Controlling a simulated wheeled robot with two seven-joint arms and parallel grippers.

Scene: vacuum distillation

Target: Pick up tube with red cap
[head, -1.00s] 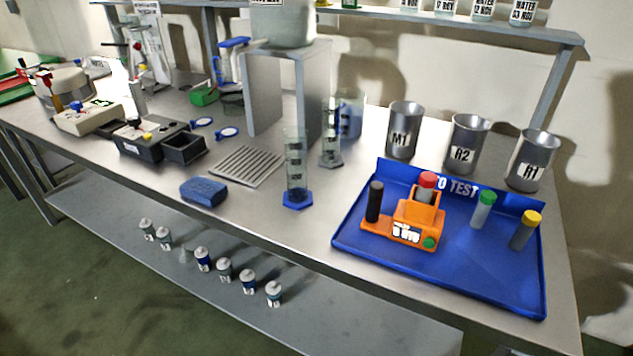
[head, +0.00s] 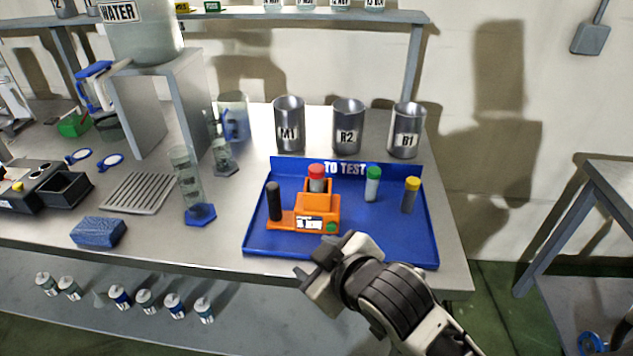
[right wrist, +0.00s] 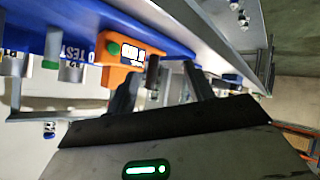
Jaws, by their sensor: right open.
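The tube with the red cap (head: 317,177) stands upright in the orange device (head: 318,212) on the blue "TO TEST" tray (head: 257,240). The orange device also shows in the right wrist view (right wrist: 117,75), but the red cap does not show there. My right gripper (head: 312,280) is in front of the tray's front edge, below and apart from the orange device in the head view. In the right wrist view its two fingers (right wrist: 160,85) are spread apart with nothing between them. My left gripper is not in view.
Metal beakers M1 (head: 289,125), R2 (head: 348,128) and B1 (head: 406,132) stand behind. A graduated cylinder (head: 188,180) and blue sponge (head: 98,232) are to the left.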

